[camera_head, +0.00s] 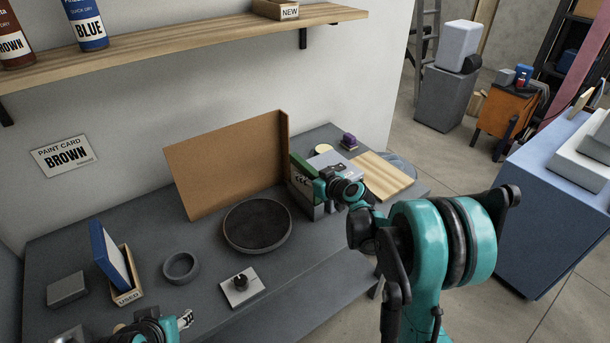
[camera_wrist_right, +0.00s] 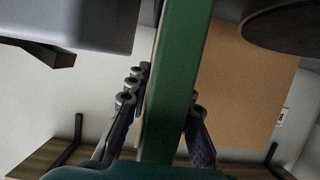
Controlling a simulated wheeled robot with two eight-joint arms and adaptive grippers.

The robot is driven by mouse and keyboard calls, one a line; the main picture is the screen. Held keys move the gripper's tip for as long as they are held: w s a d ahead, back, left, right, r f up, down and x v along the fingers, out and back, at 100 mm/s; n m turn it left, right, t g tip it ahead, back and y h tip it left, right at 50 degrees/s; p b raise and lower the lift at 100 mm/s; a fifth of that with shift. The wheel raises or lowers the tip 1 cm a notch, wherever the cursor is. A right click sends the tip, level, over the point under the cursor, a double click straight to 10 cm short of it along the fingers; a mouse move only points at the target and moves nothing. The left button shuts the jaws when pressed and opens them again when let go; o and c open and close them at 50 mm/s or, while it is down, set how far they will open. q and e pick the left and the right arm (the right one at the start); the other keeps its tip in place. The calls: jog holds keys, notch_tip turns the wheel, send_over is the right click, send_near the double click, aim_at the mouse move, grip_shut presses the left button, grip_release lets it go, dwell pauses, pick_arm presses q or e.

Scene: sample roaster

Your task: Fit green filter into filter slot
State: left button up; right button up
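The green filter (camera_head: 302,167) is a thin green panel standing on edge beside a grey boxy unit (camera_head: 325,160) with dark lettering. In the right wrist view the green filter (camera_wrist_right: 178,75) runs between the two fingers of my right gripper (camera_wrist_right: 165,105), which look closed on its two sides. In the head view my right gripper (camera_head: 325,187) is at the filter's near end, in front of the unit. The filter slot cannot be made out. My left gripper (camera_head: 184,319) is at the bottom edge, far from the filter; its opening is unclear.
A blue panel (camera_head: 108,254) stands in a wooden "USED" holder (camera_head: 125,292). A brown board (camera_head: 225,165) stands behind a round dark tray (camera_head: 257,226). A grey ring (camera_head: 181,267) and knob plate (camera_head: 241,286) lie on the bench. A shelf (camera_head: 180,40) hangs above.

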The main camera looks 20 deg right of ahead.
jog(key=o, duration=0.3)
jog(key=v, duration=1.2)
jog(key=shift+a, duration=0.1)
jog(key=s+a+m+g+h, duration=0.1)
jog(key=s+a+g, duration=0.3)
jog(key=s+a, duration=0.6)
jog(key=s+d+f+m+h, duration=0.1)
jog(key=s, duration=0.4)
jog(key=s+d+f+m+g+h, duration=0.1)
jog(key=s, duration=0.4)
jog(key=s+d+f+m+g+h, duration=0.1)
jog(key=s+f, duration=0.1)
jog(key=s, duration=0.4)
jog(key=shift+s+d+f+h, duration=0.1)
jog(key=shift+d+f+h, duration=0.05)
jog(key=shift+h, duration=0.25)
